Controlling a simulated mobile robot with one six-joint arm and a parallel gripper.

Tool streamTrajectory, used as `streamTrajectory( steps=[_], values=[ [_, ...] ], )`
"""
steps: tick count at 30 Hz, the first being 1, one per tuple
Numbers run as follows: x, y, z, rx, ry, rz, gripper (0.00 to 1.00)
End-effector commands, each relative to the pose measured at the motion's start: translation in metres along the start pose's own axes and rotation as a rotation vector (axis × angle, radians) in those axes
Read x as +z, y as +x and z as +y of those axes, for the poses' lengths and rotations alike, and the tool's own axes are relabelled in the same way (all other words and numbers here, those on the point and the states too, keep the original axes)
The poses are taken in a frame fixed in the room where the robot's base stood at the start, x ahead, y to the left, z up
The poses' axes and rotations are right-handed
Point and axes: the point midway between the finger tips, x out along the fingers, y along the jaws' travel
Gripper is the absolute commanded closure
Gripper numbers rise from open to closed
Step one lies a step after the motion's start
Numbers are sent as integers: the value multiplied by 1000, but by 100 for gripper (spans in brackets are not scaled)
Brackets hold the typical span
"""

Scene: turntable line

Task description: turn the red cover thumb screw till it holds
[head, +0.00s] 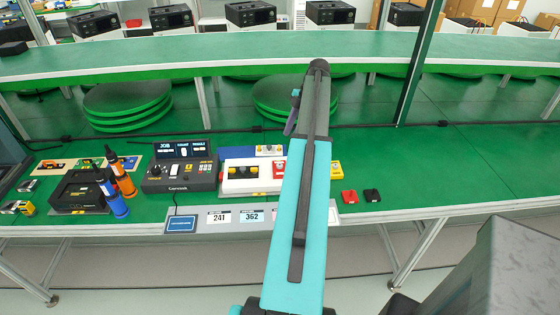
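I cannot make out the red cover thumb screw for sure. A small red block (349,197) lies on the green bench right of my arm, next to a black one (371,195). A white box (238,186) with black, yellow and red parts on its top stands left of my arm, partly hidden by it. A yellow part with red on it (337,170) shows just right of the arm. My arm reaches up across the middle of the picture.
A dark console (180,177) with a display stands left of the white box. Orange (124,181) and blue (114,203) bottle-shaped tools stand beside a black fixture (78,192). Number cards (235,218) lie at the front edge. The bench at right (450,180) is clear.

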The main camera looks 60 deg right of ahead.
Motion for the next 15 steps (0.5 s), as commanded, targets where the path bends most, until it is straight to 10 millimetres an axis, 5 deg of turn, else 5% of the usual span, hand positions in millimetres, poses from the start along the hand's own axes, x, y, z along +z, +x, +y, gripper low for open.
streamTrajectory(
  steps=[15],
  values=[
    [13, -12, -5, 9, -24, 7, 62]
  ],
)
